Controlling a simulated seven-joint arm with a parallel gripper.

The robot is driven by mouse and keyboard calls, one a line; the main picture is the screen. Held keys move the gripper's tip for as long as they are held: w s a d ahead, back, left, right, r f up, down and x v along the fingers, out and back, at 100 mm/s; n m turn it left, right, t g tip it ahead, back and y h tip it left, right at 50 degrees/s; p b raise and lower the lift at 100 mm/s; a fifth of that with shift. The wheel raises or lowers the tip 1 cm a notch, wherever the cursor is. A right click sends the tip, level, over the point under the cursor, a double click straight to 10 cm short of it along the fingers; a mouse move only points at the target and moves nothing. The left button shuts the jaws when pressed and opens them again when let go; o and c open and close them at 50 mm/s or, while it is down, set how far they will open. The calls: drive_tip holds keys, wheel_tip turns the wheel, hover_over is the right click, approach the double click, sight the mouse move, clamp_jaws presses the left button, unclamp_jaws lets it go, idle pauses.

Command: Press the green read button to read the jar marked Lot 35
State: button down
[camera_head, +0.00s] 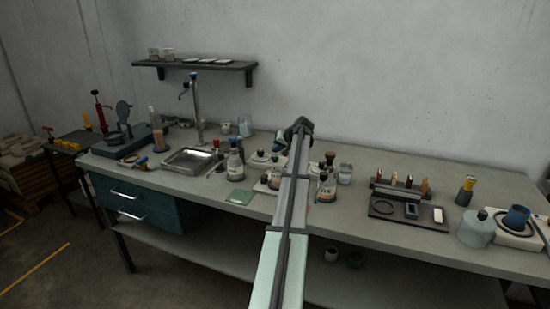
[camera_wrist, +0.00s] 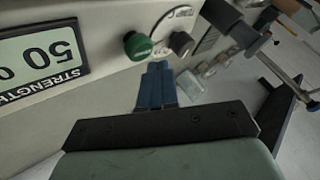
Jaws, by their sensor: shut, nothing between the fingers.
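In the wrist view the green button (camera_wrist: 138,45) is a round knob on a pale panel. My gripper (camera_wrist: 155,66) has its two blue fingers side by side, shut and empty. The fingertips are right by the button's lower right side; I cannot tell whether they touch it. A display (camera_wrist: 38,55) marked STRENGTH shows upside-down digits, cut off at the left edge. In the head view my arm covers the button and hides part of the bench there. Several jars stand around it, such as one bottle (camera_head: 235,166); their labels are too small to read, so I cannot pick out Lot 35.
A dark knob (camera_wrist: 181,44) sits just right of the green button. On the bench (camera_head: 385,240) a sink (camera_head: 190,160) lies to the left. A dark rack (camera_head: 400,192) and a large bottle (camera_head: 476,229) stand to the right. Free bench shows at the front right.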

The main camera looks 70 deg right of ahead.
sight(277, 157)
drive_tip(key=shift+r, duration=2.5)
